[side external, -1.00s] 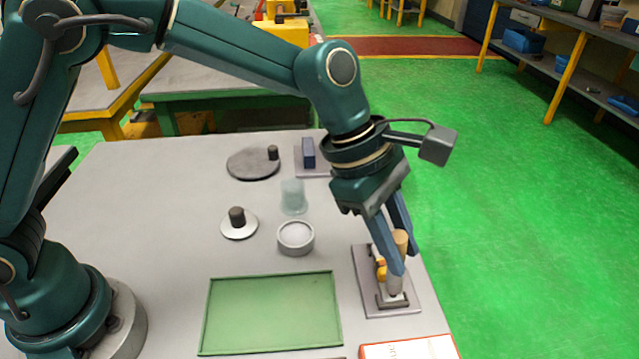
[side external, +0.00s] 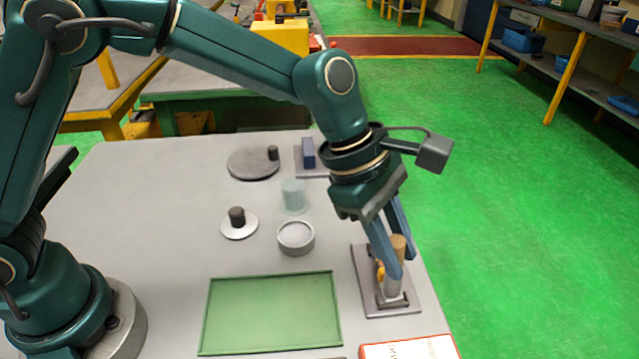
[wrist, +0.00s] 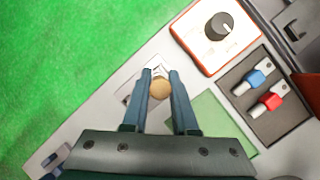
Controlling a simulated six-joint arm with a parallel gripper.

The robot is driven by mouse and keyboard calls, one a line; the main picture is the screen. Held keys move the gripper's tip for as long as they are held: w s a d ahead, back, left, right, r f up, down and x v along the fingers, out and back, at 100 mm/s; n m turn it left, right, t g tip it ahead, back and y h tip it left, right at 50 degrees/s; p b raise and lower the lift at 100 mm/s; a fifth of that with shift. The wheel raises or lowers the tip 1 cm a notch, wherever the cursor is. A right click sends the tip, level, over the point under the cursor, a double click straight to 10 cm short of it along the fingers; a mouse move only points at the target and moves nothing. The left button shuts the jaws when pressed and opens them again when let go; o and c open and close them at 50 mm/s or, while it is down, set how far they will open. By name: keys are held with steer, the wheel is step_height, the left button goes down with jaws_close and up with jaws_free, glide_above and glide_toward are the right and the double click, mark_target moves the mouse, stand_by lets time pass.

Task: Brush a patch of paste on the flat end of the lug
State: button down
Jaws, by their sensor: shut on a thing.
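My gripper (side external: 402,268) is shut on a brush (side external: 398,245) with a tan wooden handle and a pale grey lower part. The brush points down over the grey fixture plate (side external: 369,262) at the table's right edge. In the wrist view, the round handle end (wrist: 160,89) sits between the two fingers of my gripper (wrist: 160,78). A small orange-yellow part (side external: 380,275) shows on the fixture beside the fingers. The lug's flat end and the brush tip are largely hidden by the fingers and brush, so I cannot tell whether they touch or whether paste is there.
A shallow grey round dish (side external: 296,238), a translucent cup (side external: 293,195) and a knobbed disc (side external: 239,228) stand left of the fixture. A green tray (side external: 270,315) lies in front. A white-and-orange dial box (wrist: 232,50) and a dark tray (wrist: 282,122) with blue and red connectors are nearby.

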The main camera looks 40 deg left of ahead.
steer(key=shift+w+d, duration=0.15)
steer(key=shift+w, duration=0.05)
stand_by(0.3)
steer(key=shift+s+a, duration=0.25)
steer(key=shift+s, duration=0.05)
steer(key=shift+w+d, duration=0.2)
steer(key=shift+w, duration=0.05)
stand_by(0.4)
stand_by(1.0)
steer(key=shift+s+a+f, duration=0.1)
steer(key=shift+s+a, duration=0.1)
steer(key=shift+s, duration=0.05)
steer(key=shift+w+d, duration=0.25)
steer(key=shift+s+a, duration=0.1)
steer(key=shift+a, duration=0.05)
stand_by(0.3)
